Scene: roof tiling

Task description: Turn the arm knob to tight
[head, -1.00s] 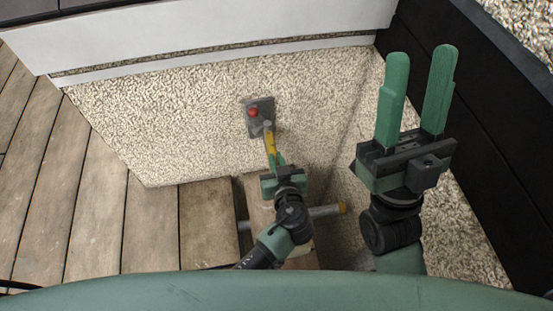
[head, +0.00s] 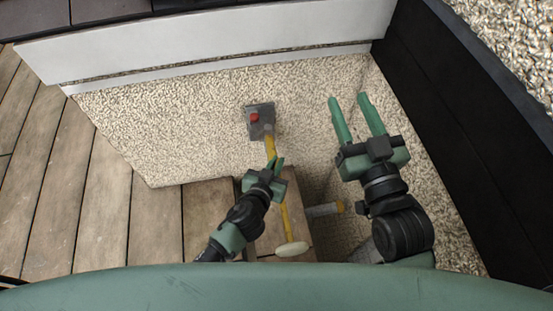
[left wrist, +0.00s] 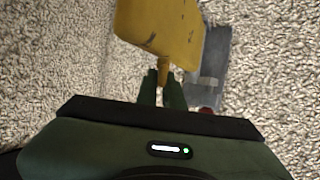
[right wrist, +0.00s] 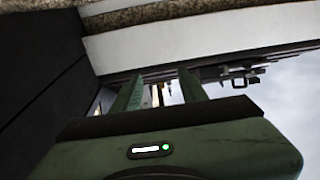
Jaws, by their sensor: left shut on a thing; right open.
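A grey bracket (head: 264,108) with a red knob (head: 254,118) sits on the pebbled surface in the head view. A yellow arm (head: 270,146) runs from it toward my left gripper (head: 273,164). In the left wrist view, the shut fingers (left wrist: 162,88) hold a narrow yellow stem under a broad, scuffed yellow piece (left wrist: 160,28). The grey bracket (left wrist: 210,60) is just beyond, and a sliver of red (left wrist: 207,110) shows, mostly hidden by my gripper. My right gripper (head: 347,104) is open and empty, to the right of the bracket. The knob's markings are not readable.
A thin yellow bar ends in a cream oval piece (head: 292,249) over wooden blocks (head: 208,208). A black wall (head: 465,130) stands at the right, and a white board (head: 210,42) crosses the back.

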